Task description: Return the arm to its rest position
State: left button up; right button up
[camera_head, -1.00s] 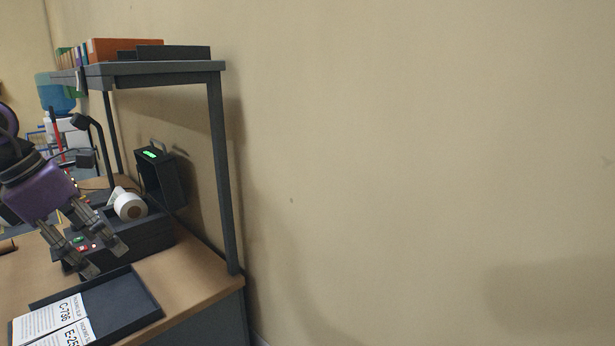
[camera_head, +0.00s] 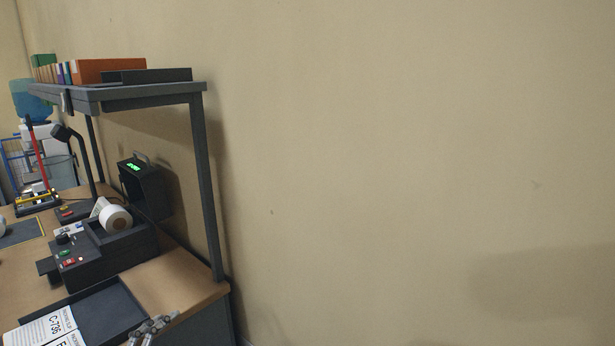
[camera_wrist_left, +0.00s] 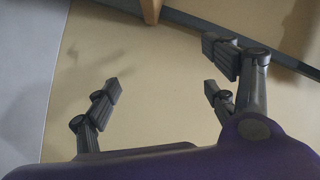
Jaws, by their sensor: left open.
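My left gripper (camera_head: 152,327) shows only as grey fingertips at the bottom of the head view. They overlap the right edge of the dark tray (camera_head: 118,300) and the bare desk beside it; contact cannot be told. In the left wrist view the same gripper (camera_wrist_left: 160,95) has its grey fingers spread apart, with nothing between them. The purple gripper body shows along the bottom of that view. The rest of the left arm is out of the head view. My right gripper is in neither view.
The wooden desk (camera_head: 185,290) carries a dark device with a white roll (camera_head: 116,218), and printed slips (camera_head: 45,330) lie in the tray. A shelf (camera_head: 150,92) on dark posts stands above. A plain wall (camera_head: 400,150) fills the right.

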pick_arm(q)
jog(key=s+f+n+g+y+p, duration=0.1)
jog(key=s+f+n+g+y, duration=0.15)
jog(key=s+f+n, duration=0.55)
jog(key=s+d+f+n+g+p, duration=0.1)
jog(key=s+d+f+n, duration=0.1)
jog(key=s, duration=0.7)
jog(key=s+d+f+n+g+y, duration=0.1)
jog(key=s+d+f+n+g, duration=0.1)
jog(key=s+f, duration=0.5)
jog(key=s+d+f+n+g+y+p, duration=0.1)
jog(key=s+d+f+n, duration=0.2)
jog(key=s, duration=0.9)
notch_tip(320, 180, down, 2)
jog(key=shift+d+f+g+p, duration=0.1)
jog(key=shift+d+g+p, duration=0.25)
jog(key=shift+d, duration=0.5)
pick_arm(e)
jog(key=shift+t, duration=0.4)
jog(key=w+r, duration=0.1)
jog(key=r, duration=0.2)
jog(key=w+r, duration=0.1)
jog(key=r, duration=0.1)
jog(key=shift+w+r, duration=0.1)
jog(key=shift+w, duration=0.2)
